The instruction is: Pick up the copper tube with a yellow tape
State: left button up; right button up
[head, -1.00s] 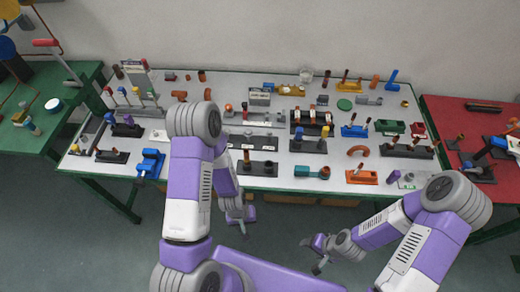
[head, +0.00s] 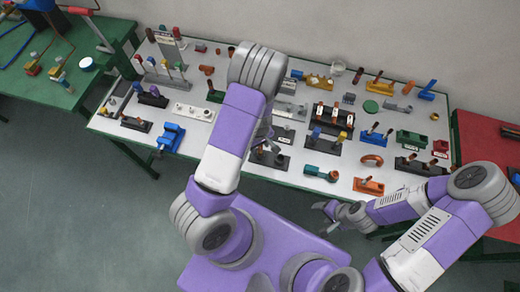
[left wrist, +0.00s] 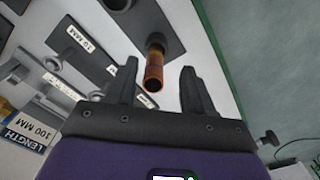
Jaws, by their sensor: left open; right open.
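A copper tube (left wrist: 154,70) with a yellowish-orange band stands on a dark base plate (left wrist: 162,20) in the left wrist view. My left gripper (left wrist: 160,80) is open, and the tube shows between its two fingers, with no visible contact. In the head view my left gripper (head: 264,146) is over the front middle of the table, near a dark base (head: 280,164); my arm partly hides this area. My right gripper (head: 326,216) is open and empty, in front of the table's front edge.
The white table (head: 205,132) holds many fixtures. A blue vise (head: 171,138) stands left, a teal part (head: 320,174) and an orange base (head: 368,186) stand right of my left gripper. A green table (head: 45,85) and a red table (head: 485,140) flank it.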

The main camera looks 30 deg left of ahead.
pick_arm(q)
jog(key=f, duration=0.1)
jog(key=w+f, duration=0.1)
jog(key=f, duration=0.1)
jog(key=shift+f, duration=0.1)
jog(key=shift+s, duration=0.2)
jog(key=shift+w, duration=0.15)
jog(key=c, duration=0.6)
grip_shut()
